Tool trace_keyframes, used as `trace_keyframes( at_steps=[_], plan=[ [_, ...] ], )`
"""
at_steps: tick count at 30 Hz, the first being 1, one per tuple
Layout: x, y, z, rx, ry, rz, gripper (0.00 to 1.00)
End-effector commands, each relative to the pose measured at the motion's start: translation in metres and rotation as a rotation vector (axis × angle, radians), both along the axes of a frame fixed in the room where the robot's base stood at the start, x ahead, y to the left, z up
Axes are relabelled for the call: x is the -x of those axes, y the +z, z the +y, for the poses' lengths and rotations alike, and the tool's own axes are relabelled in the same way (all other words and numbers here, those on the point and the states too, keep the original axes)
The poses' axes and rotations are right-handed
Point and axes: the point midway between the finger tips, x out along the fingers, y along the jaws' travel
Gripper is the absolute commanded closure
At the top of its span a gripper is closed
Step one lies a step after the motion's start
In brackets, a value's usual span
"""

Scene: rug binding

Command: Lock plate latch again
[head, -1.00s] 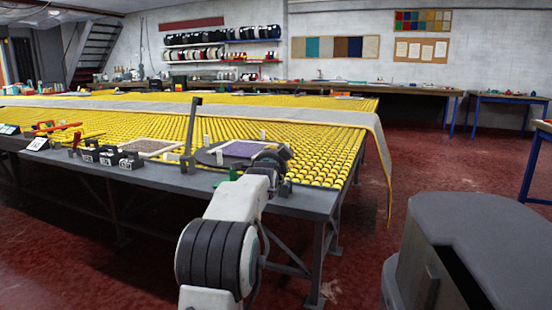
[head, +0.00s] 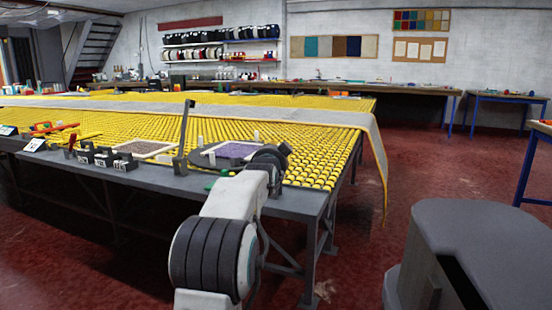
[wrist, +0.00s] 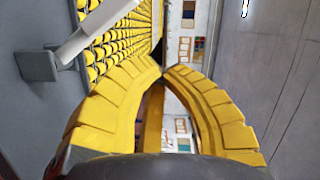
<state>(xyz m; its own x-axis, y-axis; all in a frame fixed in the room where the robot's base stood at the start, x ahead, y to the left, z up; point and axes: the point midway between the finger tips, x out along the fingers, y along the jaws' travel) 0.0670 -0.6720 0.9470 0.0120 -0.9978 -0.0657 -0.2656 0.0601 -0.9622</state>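A turntable-like round dark plate (head: 205,159) with a purple carpet sample (head: 236,150) on it lies near the table's front right corner. A tall dark lever (head: 184,140) stands nearly upright at its left; I cannot tell for sure whether this is the latch. My gripper (head: 275,155) is at the right side of the plate, mostly hidden by my own arm. In the wrist view its yellow fingers (wrist: 164,68) meet at the tips, with an empty gap behind them. A pale bar (wrist: 95,30) ending at a grey block (wrist: 38,66) shows left of the fingers, apart from them.
The table (head: 285,203) carries rows of yellow rollers (head: 315,160) and a grey strip (head: 375,150) hanging over its right edge. Small dark blocks (head: 103,158) and a framed beige sample (head: 145,148) lie to the left.

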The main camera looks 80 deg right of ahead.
Motion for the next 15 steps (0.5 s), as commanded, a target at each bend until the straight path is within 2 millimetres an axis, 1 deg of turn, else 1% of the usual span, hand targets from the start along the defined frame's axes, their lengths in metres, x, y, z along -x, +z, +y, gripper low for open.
trace_keyframes(
  at_steps=[5,10,11,15],
  plan=[
    [-0.001,0.002,0.019,0.000,0.002,0.000,1.00],
    [-0.001,0.006,0.043,0.000,0.003,0.000,1.00],
    [-0.001,0.009,0.046,-0.001,0.003,0.000,1.00],
    [-0.002,0.011,0.059,-0.002,0.004,0.000,1.00]
  ],
)
